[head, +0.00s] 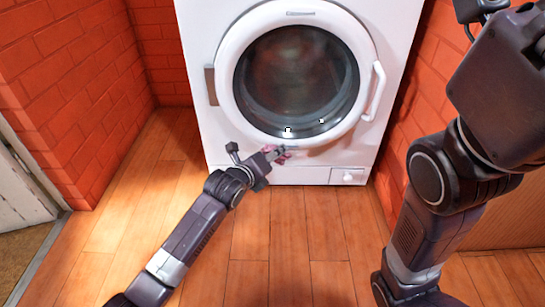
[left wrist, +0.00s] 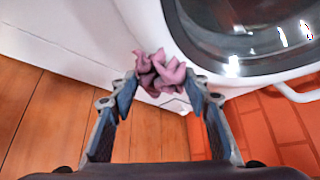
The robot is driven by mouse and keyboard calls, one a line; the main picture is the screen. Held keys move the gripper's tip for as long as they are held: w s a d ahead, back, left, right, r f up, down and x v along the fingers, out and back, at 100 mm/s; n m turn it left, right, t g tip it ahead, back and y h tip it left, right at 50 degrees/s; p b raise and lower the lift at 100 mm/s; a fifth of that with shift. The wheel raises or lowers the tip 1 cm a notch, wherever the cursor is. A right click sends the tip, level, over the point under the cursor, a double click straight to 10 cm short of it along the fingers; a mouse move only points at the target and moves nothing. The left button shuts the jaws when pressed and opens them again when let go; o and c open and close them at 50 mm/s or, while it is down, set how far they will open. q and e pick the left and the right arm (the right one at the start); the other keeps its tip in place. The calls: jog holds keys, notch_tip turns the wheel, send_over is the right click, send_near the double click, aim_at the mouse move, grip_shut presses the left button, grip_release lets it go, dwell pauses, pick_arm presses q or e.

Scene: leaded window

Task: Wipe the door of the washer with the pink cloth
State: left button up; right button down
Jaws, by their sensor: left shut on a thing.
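The white washer (head: 194,30) stands against the back wall, with its round door (head: 226,95) shut and a white handle (head: 377,91) on the door's right side. The crumpled pink cloth (left wrist: 160,74) is between the fingertips of my left gripper (left wrist: 163,88), which is shut on it. In the head view the left gripper (head: 279,152) is at the lower edge of the door, low on the washer front, and mostly hides the cloth (head: 283,158). I cannot tell whether the cloth touches the door. My right arm rises on the right of the head view, and its gripper's fingers are not visible.
Red brick walls (head: 75,75) stand close on both sides of the washer. The wooden floor (head: 285,225) in front is clear. A white door (head: 22,185) is at the far left. A small drawer or panel (head: 347,177) is at the washer's lower right.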

pick_arm(q)
jog(key=shift+w, duration=1.15)
